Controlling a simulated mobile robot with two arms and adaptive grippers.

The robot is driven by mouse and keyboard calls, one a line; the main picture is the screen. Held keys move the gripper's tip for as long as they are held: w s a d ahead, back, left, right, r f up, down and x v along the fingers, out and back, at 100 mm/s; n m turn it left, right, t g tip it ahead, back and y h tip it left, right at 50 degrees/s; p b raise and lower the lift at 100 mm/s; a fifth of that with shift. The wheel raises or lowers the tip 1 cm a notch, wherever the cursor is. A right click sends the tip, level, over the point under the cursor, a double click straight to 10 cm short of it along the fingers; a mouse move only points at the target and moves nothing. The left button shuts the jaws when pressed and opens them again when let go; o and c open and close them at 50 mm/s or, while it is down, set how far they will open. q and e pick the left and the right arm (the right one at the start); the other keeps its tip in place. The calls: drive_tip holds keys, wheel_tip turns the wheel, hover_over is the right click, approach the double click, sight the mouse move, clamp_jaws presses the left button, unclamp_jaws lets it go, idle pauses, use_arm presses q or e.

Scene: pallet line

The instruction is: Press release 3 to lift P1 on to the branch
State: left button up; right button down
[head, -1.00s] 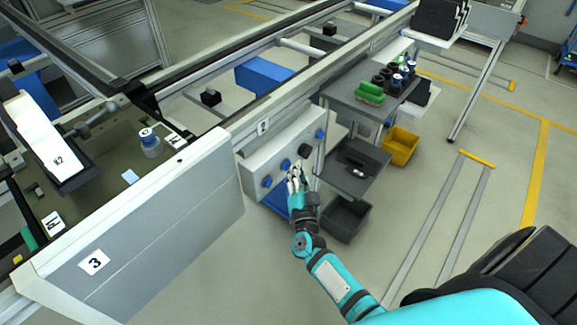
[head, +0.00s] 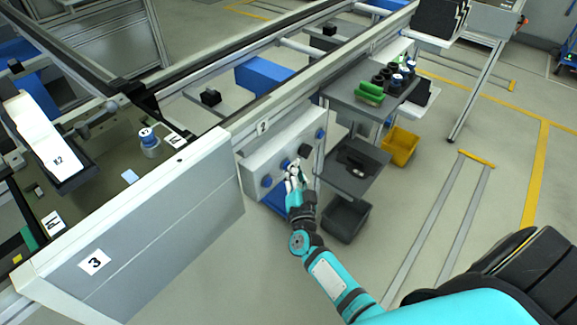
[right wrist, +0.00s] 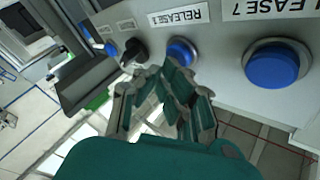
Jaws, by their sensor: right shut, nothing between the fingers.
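The control panel (head: 283,145) hangs below the conveyor rail in the head view. In the right wrist view, a blue button (right wrist: 181,51) sits under a label (right wrist: 178,15) that seems to read RELEASE 3. My right gripper (right wrist: 166,82) is shut and empty just in front of and below that button; I cannot tell whether it touches. In the head view my right gripper (head: 294,176) is close to the panel front. P1 is not clearly identifiable; a small white card (head: 52,223) on an olive plate at the left has hard-to-read lettering. My left gripper is not in view.
A larger blue button (right wrist: 272,66) labelled RELEASE 7 is right of the gripper; a black knob (right wrist: 133,50) is left. A grey shelf cart (head: 352,178) and a dark bin (head: 346,219) stand beside my right arm. Floor in front is free.

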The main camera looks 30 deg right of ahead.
drive_tip(key=shift+w+a, duration=0.1)
drive_tip(key=shift+w, duration=0.05)
idle(0.6)
drive_tip(key=shift+s+d+p, duration=0.3)
drive_tip(key=shift+s+d, duration=0.05)
drive_tip(key=shift+s, duration=0.5)
